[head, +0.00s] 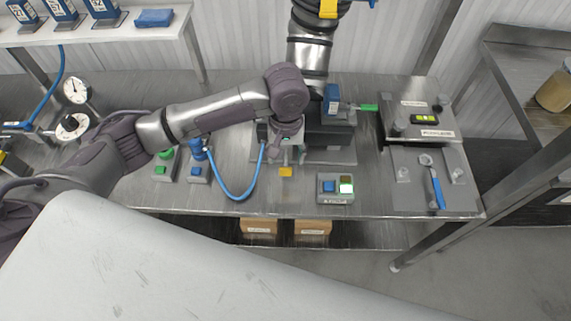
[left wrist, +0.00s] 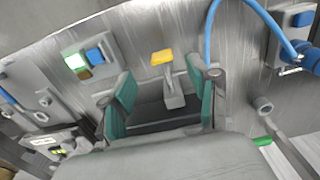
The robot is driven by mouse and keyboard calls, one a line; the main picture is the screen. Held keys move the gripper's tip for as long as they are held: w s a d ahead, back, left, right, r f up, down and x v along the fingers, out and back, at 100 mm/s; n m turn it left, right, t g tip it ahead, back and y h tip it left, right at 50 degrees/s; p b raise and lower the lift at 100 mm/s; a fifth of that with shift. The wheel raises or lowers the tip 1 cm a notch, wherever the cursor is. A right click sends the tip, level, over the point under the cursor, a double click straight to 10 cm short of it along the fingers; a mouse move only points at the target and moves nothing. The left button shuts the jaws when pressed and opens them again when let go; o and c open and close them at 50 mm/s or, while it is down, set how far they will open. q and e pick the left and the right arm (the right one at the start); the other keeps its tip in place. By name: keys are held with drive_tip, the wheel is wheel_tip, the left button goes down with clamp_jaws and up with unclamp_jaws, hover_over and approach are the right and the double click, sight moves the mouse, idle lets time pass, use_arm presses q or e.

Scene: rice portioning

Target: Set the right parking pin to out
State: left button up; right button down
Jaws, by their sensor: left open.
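My left gripper (head: 288,152) reaches over the dark machine base from the left. It is open, with green-lined fingers apart in the left wrist view (left wrist: 160,88). A yellow-tipped grey lever (head: 286,171) stands at the front of the base; in the left wrist view its yellow tip (left wrist: 163,57) shows beyond and between the fingers, not gripped. A green-ended bar (head: 368,107) sticks out at the right of the machine; I cannot tell which of these parts is the right parking pin. Another green end (left wrist: 262,141) shows at lower right in the left wrist view. My right gripper is not in view.
A button box (head: 335,199) with a blue button and lit green one stands at the front. A blue hose (head: 240,197) loops left of the gripper. A grey plate with a blue handle (head: 438,192) lies at the right.

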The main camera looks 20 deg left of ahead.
use_arm(q)
drive_tip(key=shift+r, duration=2.3)
drive_tip(key=shift+f, duration=0.1)
